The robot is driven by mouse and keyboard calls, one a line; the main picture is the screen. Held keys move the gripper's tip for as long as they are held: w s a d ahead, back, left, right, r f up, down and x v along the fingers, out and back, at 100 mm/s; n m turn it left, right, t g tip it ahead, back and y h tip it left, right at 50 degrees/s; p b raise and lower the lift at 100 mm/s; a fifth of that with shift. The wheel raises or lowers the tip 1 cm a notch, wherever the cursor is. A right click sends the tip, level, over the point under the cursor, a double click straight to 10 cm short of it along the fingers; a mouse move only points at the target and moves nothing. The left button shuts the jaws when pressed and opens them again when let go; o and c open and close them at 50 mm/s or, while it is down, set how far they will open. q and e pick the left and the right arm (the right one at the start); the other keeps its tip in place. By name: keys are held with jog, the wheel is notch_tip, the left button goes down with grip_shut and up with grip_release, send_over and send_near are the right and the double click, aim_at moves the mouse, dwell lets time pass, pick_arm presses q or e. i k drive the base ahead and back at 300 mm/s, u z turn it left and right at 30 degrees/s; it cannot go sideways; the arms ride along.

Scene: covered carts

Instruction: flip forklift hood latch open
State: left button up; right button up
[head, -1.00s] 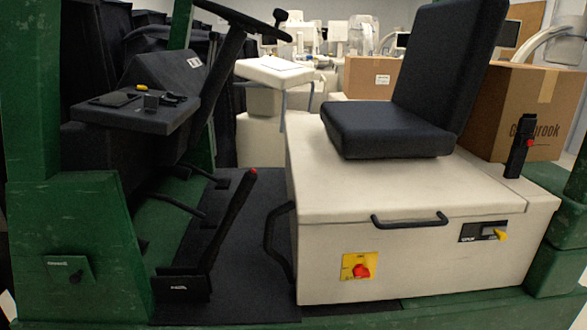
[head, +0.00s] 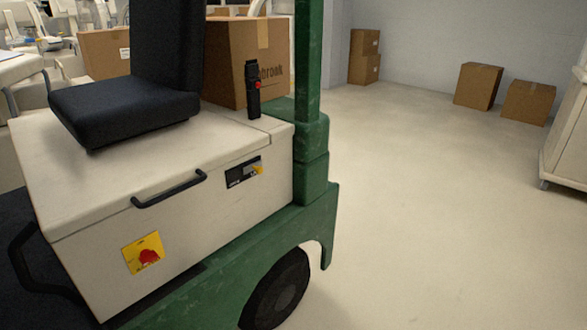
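The forklift hood (head: 90,185) is a cream box under the black seat (head: 125,110), in the left half of the head view. It looks closed. A black handle (head: 168,190) is on the lid's edge, left of the latch. Neither of my grippers shows in the head view.
A red knob on a yellow plate (head: 143,253) is low on the hood's side. The green frame (head: 312,150) and a black wheel (head: 277,290) bound the forklift on the right. Open floor (head: 430,210) lies beyond, with cardboard boxes (head: 478,86) at the back.

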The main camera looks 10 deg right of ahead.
aim_at(257, 166)
jog(key=z, duration=0.4)
jog(key=i, duration=1.2)
jog(key=u, duration=0.55)
